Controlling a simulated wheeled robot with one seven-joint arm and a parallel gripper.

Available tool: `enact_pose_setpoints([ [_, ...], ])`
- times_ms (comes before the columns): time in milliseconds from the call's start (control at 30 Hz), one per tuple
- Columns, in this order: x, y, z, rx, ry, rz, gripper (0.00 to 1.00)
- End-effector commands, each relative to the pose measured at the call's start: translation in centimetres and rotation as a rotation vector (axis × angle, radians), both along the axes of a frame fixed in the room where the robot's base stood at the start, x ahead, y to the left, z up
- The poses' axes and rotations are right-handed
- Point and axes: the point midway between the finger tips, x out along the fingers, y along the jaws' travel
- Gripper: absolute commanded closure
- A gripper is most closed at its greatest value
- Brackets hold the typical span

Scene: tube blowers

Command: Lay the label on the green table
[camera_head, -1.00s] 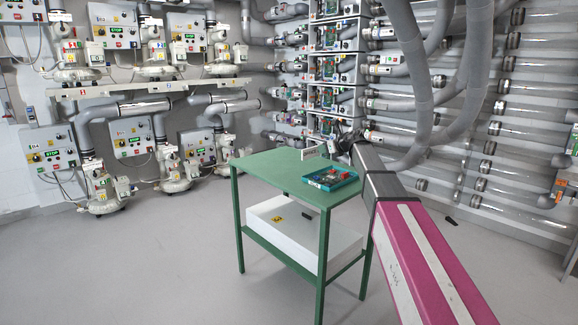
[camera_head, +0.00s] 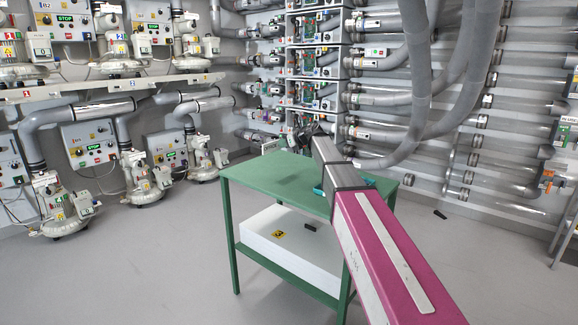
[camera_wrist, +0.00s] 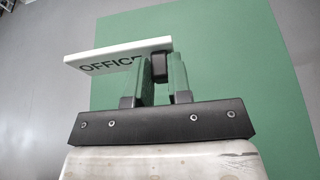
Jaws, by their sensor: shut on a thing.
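The label is a white plate with black "OFFICE" lettering (camera_wrist: 100,60) in the wrist view. My gripper (camera_wrist: 161,68) is shut on its right end, and the plate sticks out to the left of the fingers. In the head view the label (camera_head: 271,146) shows small and pale at the far edge of the green table (camera_head: 262,178), beside my gripper (camera_head: 308,134). In the wrist view the green table top (camera_wrist: 235,60) lies below the label. I cannot tell the gap between them.
A teal tray (camera_head: 318,191) on the table's right part is mostly hidden behind my arm. The left part of the top is clear. A white bin (camera_head: 262,240) stands on the lower shelf. Blower units and pipes line the walls. A dark object (camera_head: 440,214) lies on the floor.

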Motion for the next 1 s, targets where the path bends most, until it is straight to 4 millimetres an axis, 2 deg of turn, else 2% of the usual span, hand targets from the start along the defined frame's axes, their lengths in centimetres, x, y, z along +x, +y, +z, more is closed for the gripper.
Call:
enact_pose_setpoints([
  [500, 9.8, 1.6, -5.7, 0.000, 0.001, 0.000, 1.00],
  [600, 10.6, 1.7, -6.2, 0.001, 0.001, 0.000, 1.00],
  [733, 10.6, 1.8, -7.0, 0.001, 0.001, 0.001, 1.00],
  [1000, 10.6, 1.7, -10.3, 0.000, 0.000, 0.000, 1.00],
])
